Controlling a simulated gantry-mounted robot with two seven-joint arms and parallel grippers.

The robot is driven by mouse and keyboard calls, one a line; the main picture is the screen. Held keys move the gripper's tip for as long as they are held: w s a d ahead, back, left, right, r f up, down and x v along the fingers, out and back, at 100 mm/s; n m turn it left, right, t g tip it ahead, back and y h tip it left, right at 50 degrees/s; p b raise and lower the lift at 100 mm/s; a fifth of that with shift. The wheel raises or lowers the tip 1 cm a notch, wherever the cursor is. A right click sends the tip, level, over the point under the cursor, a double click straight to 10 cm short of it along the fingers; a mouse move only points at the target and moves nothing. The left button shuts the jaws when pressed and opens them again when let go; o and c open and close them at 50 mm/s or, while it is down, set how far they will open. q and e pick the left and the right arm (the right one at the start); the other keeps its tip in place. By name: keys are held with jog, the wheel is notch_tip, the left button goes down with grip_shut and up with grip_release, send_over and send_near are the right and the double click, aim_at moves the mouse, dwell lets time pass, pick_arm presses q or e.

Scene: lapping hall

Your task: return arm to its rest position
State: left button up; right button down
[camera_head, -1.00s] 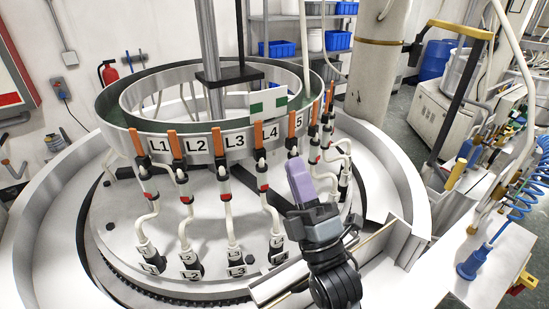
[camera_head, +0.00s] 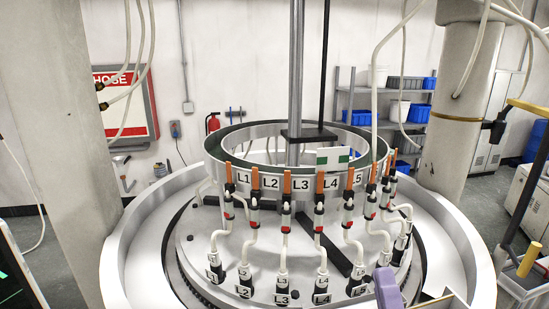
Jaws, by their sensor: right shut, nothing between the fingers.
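My right gripper (camera_head: 388,287) shows only as its purple fingers at the bottom edge, right of centre. The fingers are shut and hold nothing. Its wrist and the rest of the arm are cut off below the frame. The fingers appear in front of the lapping machine's round plate (camera_head: 215,250); whether they touch anything there I cannot tell. My left gripper is not in view.
A ring (camera_head: 215,168) labelled L1 to L5 carries several orange-handled valves (camera_head: 286,185) with white hoses (camera_head: 253,240). A curved white wall (camera_head: 120,245) surrounds the plate. Pillars stand left (camera_head: 45,130) and right (camera_head: 462,110); a dark screen (camera_head: 14,275) is at lower left.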

jog(key=s+d+f+m+g+p, duration=0.1)
jog(key=s+f+m+g+p, duration=0.15)
jog(key=f, duration=0.45)
jog(key=s+d+f+m+g+h+p, duration=0.1)
jog(key=s+f+g+p, duration=0.1)
jog(key=f+g, duration=0.3)
jog(key=s+d+f+m+g+p, duration=0.1)
jog(key=s+f+m+g+p, duration=0.15)
jog(key=f, duration=0.55)
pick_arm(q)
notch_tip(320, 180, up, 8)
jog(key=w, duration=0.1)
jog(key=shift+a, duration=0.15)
pick_arm(e)
jog(key=s+d+f+m+g+h, duration=0.1)
jog(key=s+f+m+g, duration=0.9)
jog(key=s, duration=0.6)
notch_tip(320, 180, down, 3)
jog(key=shift+r+m+g, duration=0.1)
jog(key=shift+m+g, duration=0.3)
jog(key=shift+g, duration=0.7)
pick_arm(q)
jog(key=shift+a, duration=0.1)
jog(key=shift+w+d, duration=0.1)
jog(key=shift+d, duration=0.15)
pick_arm(e)
jog(key=shift+d, duration=0.1)
